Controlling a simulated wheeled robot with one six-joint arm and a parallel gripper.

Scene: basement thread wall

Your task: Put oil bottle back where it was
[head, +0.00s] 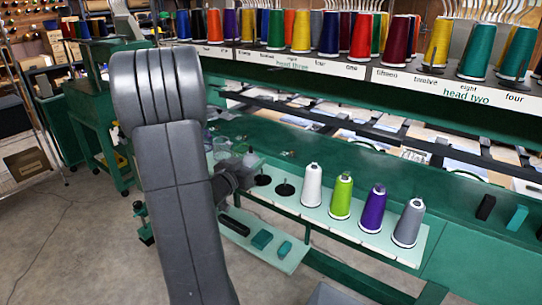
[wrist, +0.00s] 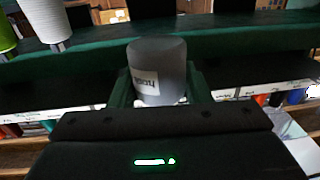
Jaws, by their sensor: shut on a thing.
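The oil bottle, a grey translucent cylinder with a white label (wrist: 157,65), sits between the green fingers of my gripper (wrist: 160,92) in the wrist view, which shows the scene upside down. The fingers are shut on its sides. In the head view my gripper (head: 234,176) is beside the left part of the green machine's thread shelf, largely hidden behind my arm. A pale shape just beyond it appears to be the bottle (head: 250,158), but it is small there. I cannot tell whether the bottle touches the shelf.
The shelf (head: 395,247) bears two empty dark spindles (head: 284,188), then white (head: 312,185), green (head: 342,196), purple (head: 373,209) and grey (head: 408,223) thread cones. Clear containers (head: 221,147) stand left of the gripper. A lower tray (head: 262,250) holds dark green blocks. Floor at left is open.

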